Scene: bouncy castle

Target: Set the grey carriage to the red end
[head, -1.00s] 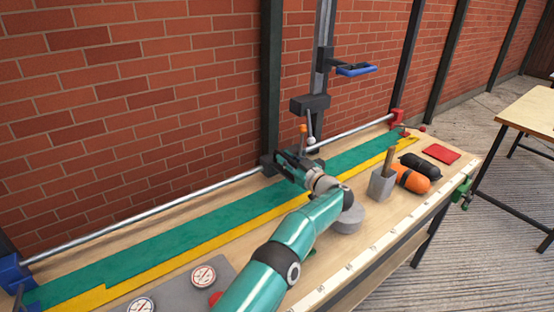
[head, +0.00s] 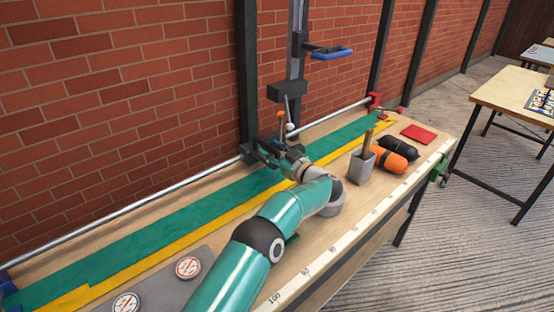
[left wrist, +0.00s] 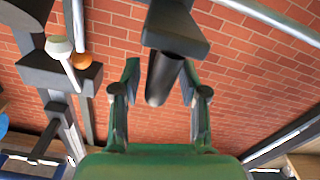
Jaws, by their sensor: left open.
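The grey carriage (head: 249,152) is a dark block on a silver rail (head: 150,205) along the brick wall, partly hidden by my left gripper. The rail's red end (head: 374,101) is at the far right. My left gripper (head: 262,148) is at the carriage. In the left wrist view, the carriage's dark block (left wrist: 176,30) is at the top, with a dark round handle (left wrist: 164,78) sticking down from it. The two open fingers stand either side of this handle, with gaps visible. My right gripper is not in view.
An upright post (head: 296,70) with a dark block, white-knobbed lever and orange-tipped stick stands close by the gripper. Green and yellow strips run along the bench. A grey holder (head: 360,168), an orange-and-black roll (head: 386,158) and a red pad (head: 418,133) lie to the right.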

